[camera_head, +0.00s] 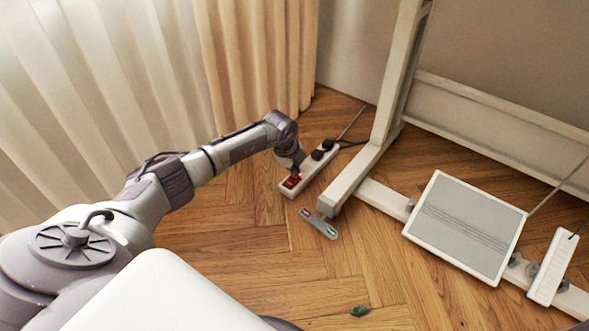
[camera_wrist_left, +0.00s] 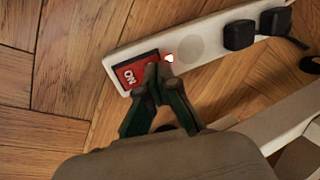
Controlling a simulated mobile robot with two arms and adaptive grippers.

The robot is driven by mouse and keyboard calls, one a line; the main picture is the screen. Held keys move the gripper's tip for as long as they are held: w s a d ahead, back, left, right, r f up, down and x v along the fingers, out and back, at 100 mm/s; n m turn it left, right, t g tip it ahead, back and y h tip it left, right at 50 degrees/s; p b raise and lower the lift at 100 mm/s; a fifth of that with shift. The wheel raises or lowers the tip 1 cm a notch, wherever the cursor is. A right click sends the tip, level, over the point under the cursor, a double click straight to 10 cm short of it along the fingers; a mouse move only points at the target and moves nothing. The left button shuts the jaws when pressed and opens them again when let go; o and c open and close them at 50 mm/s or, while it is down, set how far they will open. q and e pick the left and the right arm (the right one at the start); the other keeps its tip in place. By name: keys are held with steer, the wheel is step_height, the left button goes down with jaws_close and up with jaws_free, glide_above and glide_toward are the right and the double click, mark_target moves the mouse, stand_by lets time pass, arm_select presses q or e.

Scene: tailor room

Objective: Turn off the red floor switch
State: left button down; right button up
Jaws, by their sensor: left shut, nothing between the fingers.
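The red floor switch (camera_head: 291,181) sits at the near end of a white power strip (camera_head: 312,177) on the wooden floor. In the left wrist view the red switch (camera_wrist_left: 136,73) shows the letters ON inside a dark frame. My left gripper (camera_head: 296,170) is shut and empty, its fingers pointing down at the switch. In the left wrist view the fingertips (camera_wrist_left: 160,72) are over the right part of the switch, beside a small bright light. I cannot tell whether they touch it. My right gripper is not in view.
Black plugs (camera_head: 323,150) sit in the strip's far end. A white stand leg (camera_head: 352,178) runs close to the strip's right. A grey two-button device (camera_head: 319,223) lies in front. A pale panel (camera_head: 465,226) and another white strip (camera_head: 553,267) are further right. Curtains (camera_head: 255,60) hang behind.

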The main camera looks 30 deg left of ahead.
arm_select(q)
steer(key=shift+f, duration=0.15)
stand_by(0.3)
steer(key=shift+f, duration=0.6)
step_height(320, 180, up, 7)
steer(key=p, duration=0.7)
steer(key=shift+r+p, duration=0.15)
steer(key=shift+p, duration=0.15)
steer(key=shift+s, duration=0.1)
